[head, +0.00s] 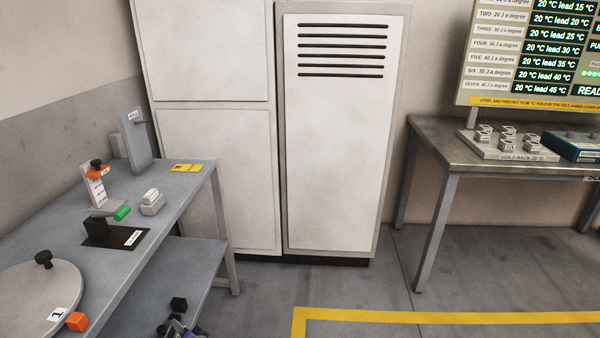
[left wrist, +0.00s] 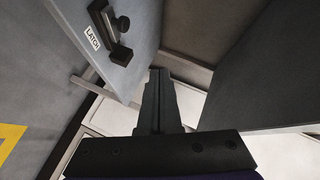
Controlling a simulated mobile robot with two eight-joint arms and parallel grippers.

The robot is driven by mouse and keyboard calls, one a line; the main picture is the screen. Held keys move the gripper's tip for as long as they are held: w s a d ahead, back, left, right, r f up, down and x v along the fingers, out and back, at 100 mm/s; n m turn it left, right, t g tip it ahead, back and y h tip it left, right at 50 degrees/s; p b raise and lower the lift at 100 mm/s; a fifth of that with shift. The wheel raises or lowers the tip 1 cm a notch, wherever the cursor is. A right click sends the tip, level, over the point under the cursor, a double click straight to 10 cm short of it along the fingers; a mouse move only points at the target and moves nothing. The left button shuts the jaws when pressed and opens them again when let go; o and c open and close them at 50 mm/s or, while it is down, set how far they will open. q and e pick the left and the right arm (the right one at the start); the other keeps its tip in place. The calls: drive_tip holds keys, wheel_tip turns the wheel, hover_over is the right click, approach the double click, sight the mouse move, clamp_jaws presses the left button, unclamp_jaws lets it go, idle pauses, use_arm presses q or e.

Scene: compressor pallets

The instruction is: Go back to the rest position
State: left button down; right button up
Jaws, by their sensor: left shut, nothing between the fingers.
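My left gripper (head: 179,304) shows at the bottom of the head view, low beside the lower shelf of the grey-blue bench (head: 190,200). In the left wrist view its dark fingers (left wrist: 160,78) are together with nothing between them. Beyond them there is a blue-grey panel (left wrist: 135,75) with a dark latch (left wrist: 112,30) and a "LATCH" label. The fingers look apart from the panel. My right gripper is in neither view.
The bench holds a round plate (head: 40,295), an orange block (head: 77,321), a black plate (head: 112,236), a small stand (head: 97,190) and an upright panel (head: 135,140). White cabinets (head: 335,140) stand behind. A metal table (head: 440,130) stands right. The middle floor is clear.

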use_arm(q)
drive_tip(key=s+d+r+n+g+h, duration=0.4)
drive_tip(key=s+r, duration=0.4)
drive_tip(key=s, duration=0.4)
drive_tip(key=s+d+g+h, duration=0.1)
drive_tip(key=s+d+h, duration=0.2)
drive_tip(key=s+d, duration=0.55)
drive_tip(key=s+d+h, duration=0.3)
drive_tip(key=s+d, duration=0.2)
drive_tip(key=s, duration=0.7)
wheel_tip(320, 180, up, 24)
drive_tip(key=p, duration=2.1)
drive_tip(key=shift+w+r+t+h, duration=0.25)
drive_tip(key=shift+w+t+h, duration=0.05)
drive_tip(key=shift+w+h, duration=0.1)
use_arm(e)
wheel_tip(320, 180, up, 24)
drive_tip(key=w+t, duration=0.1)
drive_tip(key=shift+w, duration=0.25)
use_arm(q)
drive_tip(key=shift+s, duration=0.15)
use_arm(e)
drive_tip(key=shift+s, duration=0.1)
